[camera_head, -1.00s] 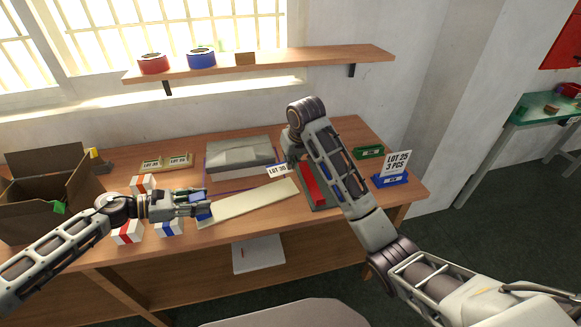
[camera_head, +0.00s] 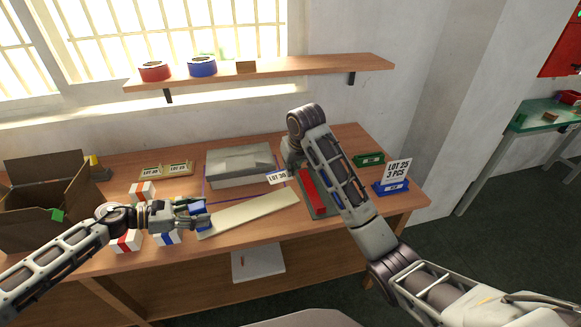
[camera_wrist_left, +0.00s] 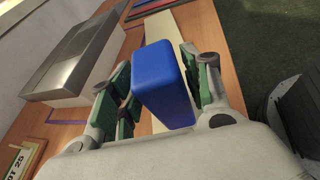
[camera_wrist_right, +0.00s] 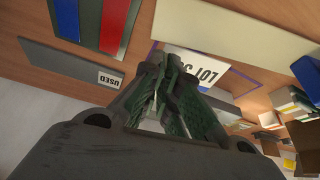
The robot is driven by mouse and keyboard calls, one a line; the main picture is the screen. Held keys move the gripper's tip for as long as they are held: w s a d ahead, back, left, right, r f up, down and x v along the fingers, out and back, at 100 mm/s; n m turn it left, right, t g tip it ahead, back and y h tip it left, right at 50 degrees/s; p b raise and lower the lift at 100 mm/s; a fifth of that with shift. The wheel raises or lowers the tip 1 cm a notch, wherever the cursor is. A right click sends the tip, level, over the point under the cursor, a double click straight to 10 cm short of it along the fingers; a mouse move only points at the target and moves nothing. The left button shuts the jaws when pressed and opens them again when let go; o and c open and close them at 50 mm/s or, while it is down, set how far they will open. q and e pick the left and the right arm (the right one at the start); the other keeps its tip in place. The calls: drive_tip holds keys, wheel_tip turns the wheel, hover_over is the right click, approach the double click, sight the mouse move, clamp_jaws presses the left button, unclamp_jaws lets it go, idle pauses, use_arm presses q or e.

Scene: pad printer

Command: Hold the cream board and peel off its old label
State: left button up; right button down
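The cream board (camera_head: 247,213) lies on the table with a blue block (camera_wrist_left: 162,85) at its left end. My left gripper (camera_head: 197,216) has its green-padded fingers on both sides of the blue block and looks shut on it. A white label reading LOT 30 (camera_head: 277,178) shows at the board's far edge, towards its right end. My right gripper (camera_wrist_right: 170,70) looks shut on the label, its fingertips close together at the label's edge and partly covering the print. In the head view my right arm hides its fingers. I cannot tell whether the label still touches the board.
A grey-lidded machine (camera_head: 238,165) stands behind the board. A red block (camera_head: 312,192) on a grey base lies right of it. White boxes with coloured bands (camera_head: 142,191) and an open carton (camera_head: 45,205) are at left.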

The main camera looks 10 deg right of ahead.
use_arm(q)
drive_tip(key=shift+o, duration=0.4)
drive_tip(key=shift+r, duration=0.35)
drive_tip(key=shift+v, duration=5.9)
drive_tip(key=shift+s+f, duration=0.15)
